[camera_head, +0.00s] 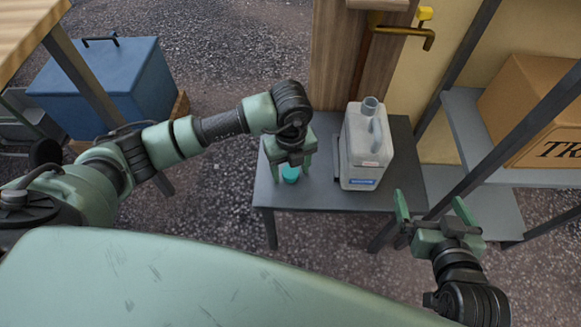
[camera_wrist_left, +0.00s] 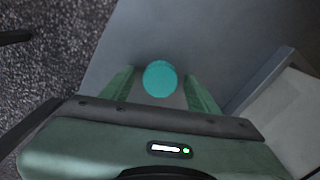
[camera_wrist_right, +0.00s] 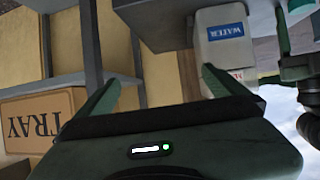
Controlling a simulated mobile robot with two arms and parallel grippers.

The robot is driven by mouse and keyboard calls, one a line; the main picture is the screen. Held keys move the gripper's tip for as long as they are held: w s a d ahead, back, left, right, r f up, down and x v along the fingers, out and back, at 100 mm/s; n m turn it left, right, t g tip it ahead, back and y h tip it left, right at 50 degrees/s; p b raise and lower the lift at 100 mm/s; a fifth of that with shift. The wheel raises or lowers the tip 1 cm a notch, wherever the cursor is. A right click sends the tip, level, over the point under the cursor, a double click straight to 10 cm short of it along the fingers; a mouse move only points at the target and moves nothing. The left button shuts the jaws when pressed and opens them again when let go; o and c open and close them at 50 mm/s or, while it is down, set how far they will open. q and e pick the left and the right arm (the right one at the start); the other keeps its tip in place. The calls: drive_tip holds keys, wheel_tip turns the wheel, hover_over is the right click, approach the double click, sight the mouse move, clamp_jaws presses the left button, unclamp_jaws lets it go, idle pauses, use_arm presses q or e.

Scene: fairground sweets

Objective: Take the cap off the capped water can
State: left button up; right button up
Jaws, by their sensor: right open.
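The water can (camera_head: 370,145) is a grey jerrycan with a blue label, upright on the small dark table (camera_head: 330,128). Its spout (camera_head: 370,104) at the top is bare. It shows in the right wrist view (camera_wrist_right: 224,52) with its WATER label. The teal cap (camera_head: 291,177) is apart from the can, to its left, and appears to sit on the tabletop. My left gripper (camera_head: 291,169) points down over the cap. In the left wrist view its fingers stand on both sides of the cap (camera_wrist_left: 160,78) with gaps. My right gripper (camera_head: 431,205) is open and empty, in front and right of the can.
A wooden post with a brass lever handle (camera_head: 405,32) stands behind the table. A shelf rack (camera_head: 465,115) with a cardboard box (camera_head: 530,95) is on the right. A blue box (camera_head: 105,85) stands at the back left.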

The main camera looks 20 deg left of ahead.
sight(291, 171)
use_arm(q)
wheel_tip(291, 171, up, 6)
drive_tip(key=shift+r+p, duration=0.2)
drive_tip(key=shift+p, duration=0.9)
wheel_tip(291, 171, up, 6)
drive_tip(key=shift+f+p, duration=0.1)
drive_tip(key=shift+p, duration=0.55)
use_arm(e)
drive_tip(key=s+d+f+g+h, duration=0.1)
drive_tip(key=s+d+f+g, duration=0.1)
drive_tip(key=s+f+g, duration=0.2)
drive_tip(key=s+d+f+g+h, duration=0.1)
drive_tip(key=s+d+f+g, duration=0.2)
drive_tip(key=s, duration=0.7)
drive_tip(key=shift+s+f+g, duration=0.15)
drive_tip(key=shift+f+g, duration=0.3)
drive_tip(key=shift+g, duration=0.35)
